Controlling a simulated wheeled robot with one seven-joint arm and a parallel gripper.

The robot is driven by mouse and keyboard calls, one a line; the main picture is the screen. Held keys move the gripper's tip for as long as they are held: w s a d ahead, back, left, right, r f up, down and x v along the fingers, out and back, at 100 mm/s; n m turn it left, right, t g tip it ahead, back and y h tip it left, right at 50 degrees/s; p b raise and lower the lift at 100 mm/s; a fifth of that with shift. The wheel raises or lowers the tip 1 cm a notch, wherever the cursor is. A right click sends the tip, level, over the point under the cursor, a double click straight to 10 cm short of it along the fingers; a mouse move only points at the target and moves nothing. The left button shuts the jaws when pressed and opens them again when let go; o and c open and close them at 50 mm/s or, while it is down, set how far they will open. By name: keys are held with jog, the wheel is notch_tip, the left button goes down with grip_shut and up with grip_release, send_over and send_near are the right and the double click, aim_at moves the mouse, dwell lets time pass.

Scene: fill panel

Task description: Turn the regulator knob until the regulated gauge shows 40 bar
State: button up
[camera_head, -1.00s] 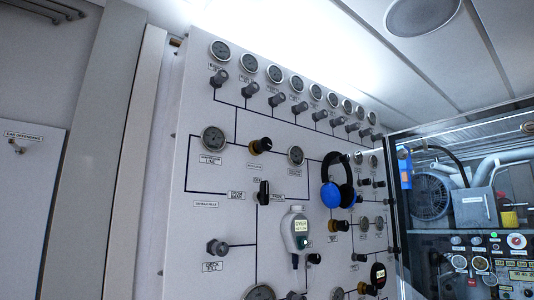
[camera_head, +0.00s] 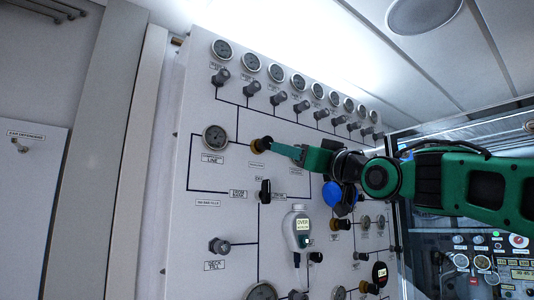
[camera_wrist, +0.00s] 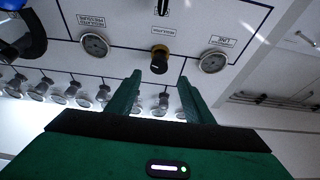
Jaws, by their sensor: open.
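The regulator knob (camera_head: 258,145), with a black grip and brass-coloured base, sticks out from the white panel. It also shows in the wrist view (camera_wrist: 159,60), just beyond my fingertips and between them. My green gripper (camera_head: 273,147) reaches in from the right with its tips close to the knob. In the wrist view its two fingers (camera_wrist: 159,78) are apart with nothing held; I cannot tell if they touch the knob. The regulated pressure gauge (camera_wrist: 95,44) shows left of the knob in the wrist view; its needle is too small to read. My gripper hides it in the head view.
The line gauge (camera_head: 214,138) is left of the knob. A row of gauges and valves runs above. A glass-fronted cabinet (camera_head: 470,240) stands at right.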

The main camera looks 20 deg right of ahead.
aim_at(269, 146)
jog(key=x, duration=1)
jog(key=shift+w, duration=0.1)
jog(key=shift+f, duration=0.1)
jog(key=c, duration=1)
